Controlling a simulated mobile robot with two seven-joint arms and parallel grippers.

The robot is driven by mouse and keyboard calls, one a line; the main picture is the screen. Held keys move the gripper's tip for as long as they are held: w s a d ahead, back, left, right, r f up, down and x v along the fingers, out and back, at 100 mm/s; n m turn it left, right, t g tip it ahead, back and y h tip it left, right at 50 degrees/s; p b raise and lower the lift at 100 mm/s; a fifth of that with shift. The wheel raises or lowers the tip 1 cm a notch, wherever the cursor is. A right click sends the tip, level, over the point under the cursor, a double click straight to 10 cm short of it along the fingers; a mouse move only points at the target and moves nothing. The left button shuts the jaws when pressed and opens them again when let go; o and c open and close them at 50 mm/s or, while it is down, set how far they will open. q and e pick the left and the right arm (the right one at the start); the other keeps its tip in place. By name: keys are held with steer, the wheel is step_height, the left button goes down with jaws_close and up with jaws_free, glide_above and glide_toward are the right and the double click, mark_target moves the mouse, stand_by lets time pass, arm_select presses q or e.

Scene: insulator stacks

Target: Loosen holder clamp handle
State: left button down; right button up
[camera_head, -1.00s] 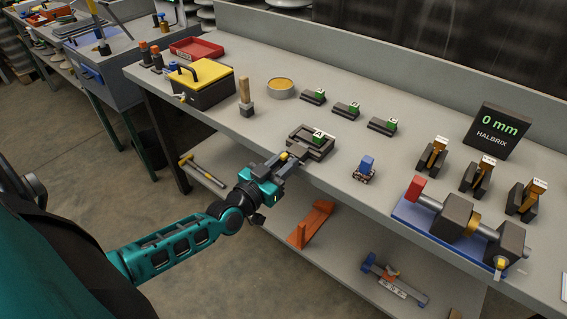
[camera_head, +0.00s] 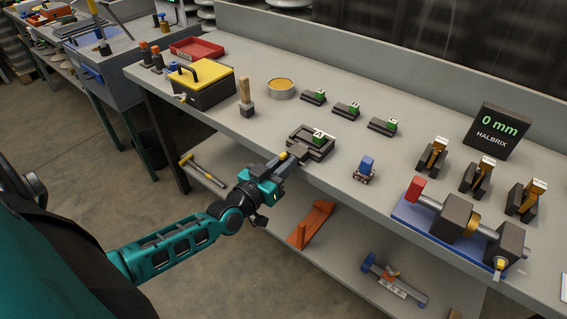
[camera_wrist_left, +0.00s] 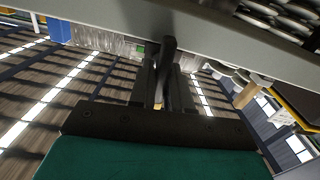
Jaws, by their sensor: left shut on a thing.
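The dark holder (camera_head: 297,139) with a green block marked A (camera_head: 318,137) stands at the front edge of the bench in the head view. My left gripper (camera_head: 291,158) reaches up to its front side from below the bench edge. It is shut on the dark clamp handle (camera_wrist_left: 168,58), which shows as a dark bar between the fingers in the left wrist view. The fingers hide part of the handle. My right gripper is in neither view.
Dark blocks with green tops (camera_head: 347,108) stand behind the holder. A small blue-topped item (camera_head: 366,164) is to its right. A display reading 0 mm (camera_head: 498,131) and a blue-based fixture (camera_head: 409,213) stand farther right. The lower shelf holds an orange bracket (camera_head: 313,222).

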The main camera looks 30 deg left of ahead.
arm_select(q)
steer(key=c, duration=1.2)
jaws_free()
steer(key=shift+o, duration=0.2)
steer(key=shift+s, duration=0.1)
steer(key=s+a+p, duration=0.1)
steer(key=s, duration=1.1)
steer(key=shift+s, duration=0.35)
